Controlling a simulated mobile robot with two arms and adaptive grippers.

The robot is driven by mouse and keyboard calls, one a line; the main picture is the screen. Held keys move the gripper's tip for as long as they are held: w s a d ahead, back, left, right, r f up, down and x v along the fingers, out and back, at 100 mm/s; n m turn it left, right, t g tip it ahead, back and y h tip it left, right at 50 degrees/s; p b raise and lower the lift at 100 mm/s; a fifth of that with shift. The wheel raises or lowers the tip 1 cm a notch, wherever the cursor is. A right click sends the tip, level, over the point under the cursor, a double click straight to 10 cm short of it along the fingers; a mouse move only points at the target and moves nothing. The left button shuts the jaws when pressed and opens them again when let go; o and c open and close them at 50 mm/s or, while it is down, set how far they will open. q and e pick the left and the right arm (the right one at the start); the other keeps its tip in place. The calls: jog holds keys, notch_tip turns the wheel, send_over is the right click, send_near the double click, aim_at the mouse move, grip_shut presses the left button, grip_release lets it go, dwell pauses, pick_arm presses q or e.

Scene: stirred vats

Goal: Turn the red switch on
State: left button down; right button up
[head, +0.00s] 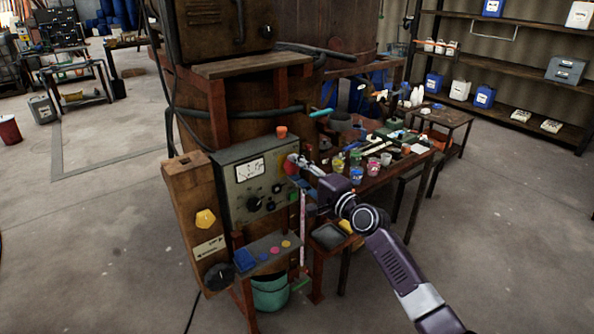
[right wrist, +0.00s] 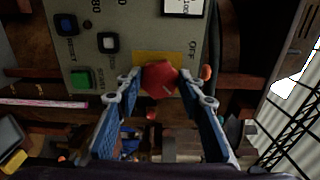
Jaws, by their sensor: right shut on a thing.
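The red switch (right wrist: 160,76) is a red knob on a yellow plate on the grey-green control panel, with the word OFF printed beside it in the right wrist view. In the head view the red switch (head: 291,166) shows at the right edge of the control panel (head: 238,206), partly covered by my gripper. My right gripper (right wrist: 155,78) has its two fingers on either side of the red knob and is shut on it. In the head view my right gripper (head: 297,162) reaches in from the right to the panel. My left gripper is not in view.
A table (head: 400,166) with several small cups and tools stands right of the panel.

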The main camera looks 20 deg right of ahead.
jog(key=o, duration=1.2)
jog(key=shift+c, duration=0.2)
jog(key=v, duration=1.2)
